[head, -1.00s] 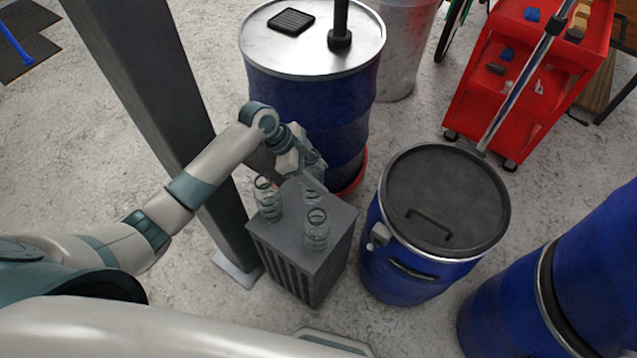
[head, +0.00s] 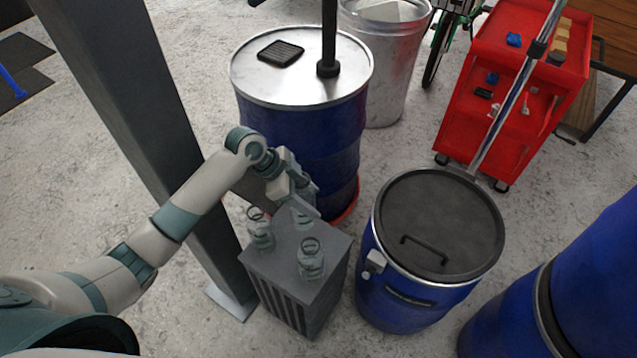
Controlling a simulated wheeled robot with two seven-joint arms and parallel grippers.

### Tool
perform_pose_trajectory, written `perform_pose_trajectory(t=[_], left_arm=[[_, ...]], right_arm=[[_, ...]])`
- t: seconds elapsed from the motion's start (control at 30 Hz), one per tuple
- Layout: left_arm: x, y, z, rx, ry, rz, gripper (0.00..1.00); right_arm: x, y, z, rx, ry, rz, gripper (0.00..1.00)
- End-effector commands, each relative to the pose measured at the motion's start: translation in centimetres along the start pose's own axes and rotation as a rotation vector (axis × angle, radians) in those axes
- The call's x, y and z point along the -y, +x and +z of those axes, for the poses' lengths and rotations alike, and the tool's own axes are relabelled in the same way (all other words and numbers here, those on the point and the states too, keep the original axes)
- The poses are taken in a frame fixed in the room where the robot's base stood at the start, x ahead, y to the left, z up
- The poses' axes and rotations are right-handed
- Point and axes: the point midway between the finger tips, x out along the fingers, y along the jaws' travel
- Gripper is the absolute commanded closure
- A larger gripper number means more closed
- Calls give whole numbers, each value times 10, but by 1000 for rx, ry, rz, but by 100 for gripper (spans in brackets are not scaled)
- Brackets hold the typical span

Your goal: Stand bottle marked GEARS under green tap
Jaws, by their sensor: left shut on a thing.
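My left gripper (head: 301,202) is over the back of a grey metal box (head: 330,261) and is shut on a clear glass bottle (head: 302,218), which the fingers partly hide. I cannot tell whether this bottle touches the box top. Two more clear bottles stand upright on the box, one at the left (head: 260,236) and one at the front (head: 311,264). No marking is readable on any bottle. A pale tap (head: 375,262) sticks out of the side of the small blue drum (head: 405,305), right of the box. I see no green tap. My right gripper is out of view.
A large blue drum (head: 300,125) with a metal lid stands close behind the box. A dark post (head: 130,110) rises at the left. A red cart (head: 500,110) stands at the back right. More blue drums (head: 590,270) fill the right front. Floor is free at the left.

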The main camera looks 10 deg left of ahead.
Motion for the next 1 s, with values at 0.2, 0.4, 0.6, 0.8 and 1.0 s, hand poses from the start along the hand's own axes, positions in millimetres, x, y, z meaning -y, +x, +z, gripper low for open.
perform_pose_trajectory(t=[0.2,0.4,0.6,0.8,1.0], left_arm=[[-9,-15,4,-1,-150,-99,69],[-16,-38,4,-3,-369,-243,69],[-22,-66,3,-3,-609,-399,69],[-28,-97,0,-6,-845,-550,69],[-33,-119,-1,-5,-1016,-656,69]], right_arm=[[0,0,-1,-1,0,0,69],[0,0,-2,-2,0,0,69],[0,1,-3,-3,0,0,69],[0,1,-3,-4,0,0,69],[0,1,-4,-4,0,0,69]])
